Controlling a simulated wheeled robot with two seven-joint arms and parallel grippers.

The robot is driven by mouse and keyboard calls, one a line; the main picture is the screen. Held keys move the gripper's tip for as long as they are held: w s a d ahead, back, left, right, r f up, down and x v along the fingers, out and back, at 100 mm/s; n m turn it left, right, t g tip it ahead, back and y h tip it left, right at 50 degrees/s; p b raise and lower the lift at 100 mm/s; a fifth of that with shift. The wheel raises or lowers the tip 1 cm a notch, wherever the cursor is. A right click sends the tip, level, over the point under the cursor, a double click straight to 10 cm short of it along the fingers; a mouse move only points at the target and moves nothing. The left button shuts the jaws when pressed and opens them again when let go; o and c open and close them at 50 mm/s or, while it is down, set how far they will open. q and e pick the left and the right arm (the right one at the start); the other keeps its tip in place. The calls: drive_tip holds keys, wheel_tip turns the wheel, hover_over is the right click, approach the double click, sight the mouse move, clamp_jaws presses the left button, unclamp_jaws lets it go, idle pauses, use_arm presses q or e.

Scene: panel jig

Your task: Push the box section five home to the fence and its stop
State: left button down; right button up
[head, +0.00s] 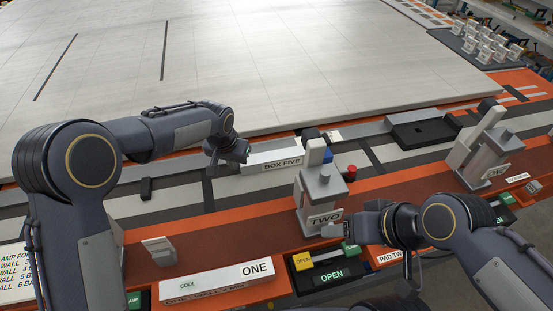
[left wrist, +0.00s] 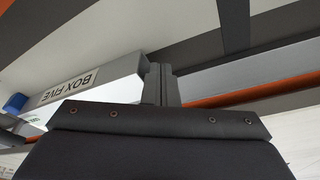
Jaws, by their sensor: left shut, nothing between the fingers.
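The box section five (head: 275,162) is a pale bar labelled BOX FIVE, lying along the near side of the big panel. It also shows in the left wrist view (left wrist: 95,85). My left gripper (head: 240,157) is shut and empty at the bar's left end. In the left wrist view its closed fingers (left wrist: 160,85) stand right against or very close to that end; I cannot tell if they touch. A grey rail (head: 375,126), seemingly the fence, runs behind. A dark block (head: 310,134) stands by the bar's far right end. My right gripper (head: 338,231) is beside clamp TWO, its jaws unclear.
Clamp TWO (head: 323,185) stands close to the bar's right end, with a blue part (head: 327,156) beside it. Another clamp (head: 482,150) is farther right. A white block labelled ONE (head: 215,283) lies in front. The large panel (head: 270,60) fills the back.

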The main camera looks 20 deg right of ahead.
use_arm(q)
drive_tip(key=shift+a, duration=0.15)
drive_tip(key=shift+a, duration=0.85)
drive_tip(key=w+d+p+v, duration=0.1)
drive_tip(key=p+v, duration=0.4)
drive_tip(key=v, duration=0.2)
drive_tip(key=shift+w+r, duration=0.25)
drive_tip(key=shift+r, duration=0.35)
drive_tip(key=shift+a, duration=0.1)
